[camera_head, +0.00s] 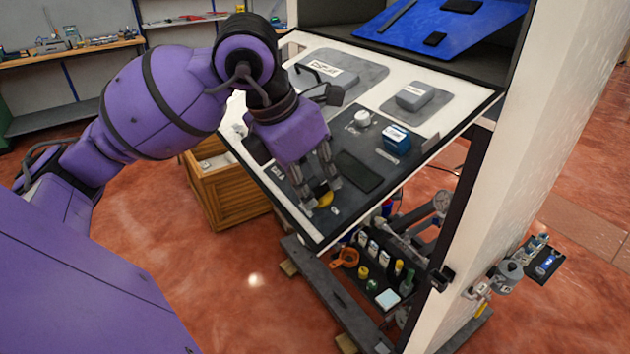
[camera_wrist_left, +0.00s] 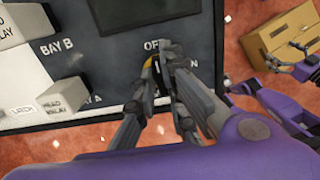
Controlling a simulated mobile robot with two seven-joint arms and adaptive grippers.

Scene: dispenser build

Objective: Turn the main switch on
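The main switch (camera_head: 325,198) shows as a yellow round piece low on the dark section of the sloping control panel (camera_head: 300,210). In the left wrist view a bit of its yellow (camera_wrist_left: 149,66) shows beside partly hidden OFF and ON labels. My left gripper (camera_head: 322,191) is down at the switch, its fingers apart on either side of it. The fingers hide most of the switch, so its setting and any contact are unclear. My right gripper (camera_wrist_left: 288,56) shows at the right of the left wrist view, open and empty, away from the panel.
A blue block (camera_head: 396,138) and a white knob (camera_head: 362,118) stand higher on the panel. A shelf with bottles and an orange funnel (camera_head: 346,258) is below. A wooden crate (camera_head: 230,190) stands on the floor left of the panel. A white cabinet wall (camera_head: 520,180) bounds the right.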

